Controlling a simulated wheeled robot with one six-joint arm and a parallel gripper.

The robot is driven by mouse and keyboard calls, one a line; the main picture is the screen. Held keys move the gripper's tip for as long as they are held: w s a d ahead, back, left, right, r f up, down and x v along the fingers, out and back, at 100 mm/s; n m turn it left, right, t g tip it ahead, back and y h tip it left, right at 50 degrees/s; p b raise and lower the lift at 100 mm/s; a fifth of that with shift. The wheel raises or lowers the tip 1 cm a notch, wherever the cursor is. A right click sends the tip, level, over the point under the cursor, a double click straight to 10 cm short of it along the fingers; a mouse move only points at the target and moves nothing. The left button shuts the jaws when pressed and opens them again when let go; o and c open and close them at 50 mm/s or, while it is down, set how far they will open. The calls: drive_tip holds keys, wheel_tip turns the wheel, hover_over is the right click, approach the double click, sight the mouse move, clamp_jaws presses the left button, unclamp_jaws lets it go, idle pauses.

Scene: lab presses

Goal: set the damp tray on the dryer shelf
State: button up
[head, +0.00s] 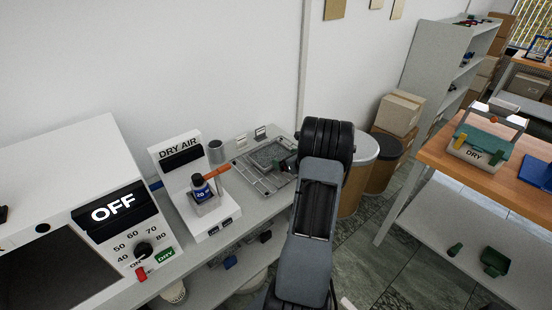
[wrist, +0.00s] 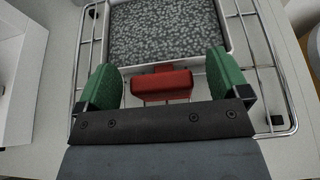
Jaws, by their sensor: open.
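The tray (wrist: 107,35) is a shallow pale metal tray filled with grey speckled material, with a red handle (wrist: 162,84) on its near side. It lies on a wire rack (wrist: 285,88) on the bench, and shows small in the head view (head: 268,154). My gripper (wrist: 167,78) is open, its green pads on either side of the red handle with gaps between. The dryer appears to be the white machine (head: 95,145) at the left of the head view, with an OFF display, a dial and a dark front (head: 50,272). I cannot make out its shelf.
A DRY AIR unit (head: 180,155) with a small dark bottle stands between the dryer and the rack. Drums (head: 358,175) and boxes are right of the bench. A wooden table (head: 470,165) holds a caddy marked DRY.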

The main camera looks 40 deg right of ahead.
drive_tip(key=shift+c, duration=0.2)
drive_tip(key=c, duration=1.2)
drive_tip(key=shift+o, duration=0.2)
drive_tip(key=shift+r, duration=0.15)
drive_tip(key=shift+r+b, duration=0.3)
wheel_tip(320, 180, up, 2)
drive_tip(key=shift+r+b, duration=0.2)
drive_tip(key=shift+b, duration=0.35)
drive_tip(key=w+r+b+v, duration=0.1)
drive_tip(key=r+b+v, duration=0.1)
drive_tip(key=v, duration=1.4)
drive_tip(key=shift+r, duration=0.8)
